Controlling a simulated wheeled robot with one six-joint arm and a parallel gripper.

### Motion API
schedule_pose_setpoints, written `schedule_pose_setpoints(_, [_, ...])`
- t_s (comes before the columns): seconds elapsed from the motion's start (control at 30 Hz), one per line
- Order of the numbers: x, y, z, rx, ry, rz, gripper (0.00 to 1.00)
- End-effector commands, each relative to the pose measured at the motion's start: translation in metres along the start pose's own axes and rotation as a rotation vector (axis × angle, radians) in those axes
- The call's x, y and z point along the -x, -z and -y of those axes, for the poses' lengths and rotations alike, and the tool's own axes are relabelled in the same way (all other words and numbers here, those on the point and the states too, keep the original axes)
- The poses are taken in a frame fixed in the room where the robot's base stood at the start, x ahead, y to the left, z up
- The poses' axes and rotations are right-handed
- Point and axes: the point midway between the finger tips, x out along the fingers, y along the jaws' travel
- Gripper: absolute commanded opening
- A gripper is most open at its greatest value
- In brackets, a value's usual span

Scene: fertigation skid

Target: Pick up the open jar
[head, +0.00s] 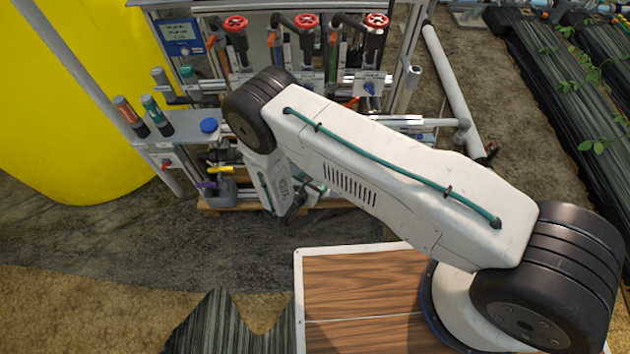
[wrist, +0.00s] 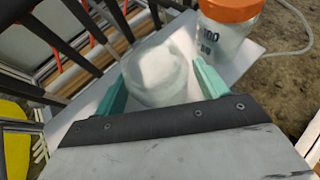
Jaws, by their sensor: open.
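In the wrist view, an open jar (wrist: 156,74) stands on a pale shelf or tray. It is translucent with white inside, and no lid shows on it. My gripper (wrist: 160,76) is open, with one teal finger on each side of the jar. I cannot tell whether either finger touches the jar. The lower part of the jar is hidden behind the gripper's dark edge. In the head view my arm covers the jar.
A jar with an orange lid (wrist: 229,28) stands close behind the right finger. Dark bars (wrist: 95,28) run along the left. In the head view, red valve handwheels (head: 306,20), a yellow tank (head: 75,110) and a blue-capped item (head: 209,126) surround the skid.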

Motion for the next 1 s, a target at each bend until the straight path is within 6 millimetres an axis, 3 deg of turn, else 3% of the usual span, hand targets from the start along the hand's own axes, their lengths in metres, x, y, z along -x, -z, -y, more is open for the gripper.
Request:
schedule_pose_setpoints(0.17, [0.0, 0.0, 0.0, 0.0, 0.001, 0.0, 0.7])
schedule_pose_setpoints(0.33, [-0.001, -0.001, 0.001, -0.001, 0.001, 0.0, 0.25])
schedule_pose_setpoints(0.77, [0.001, -0.003, 0.0, -0.001, 0.001, 0.0, 0.25])
schedule_pose_setpoints(1.0, [0.011, -0.021, 0.0, -0.002, 0.001, 0.0, 0.25])
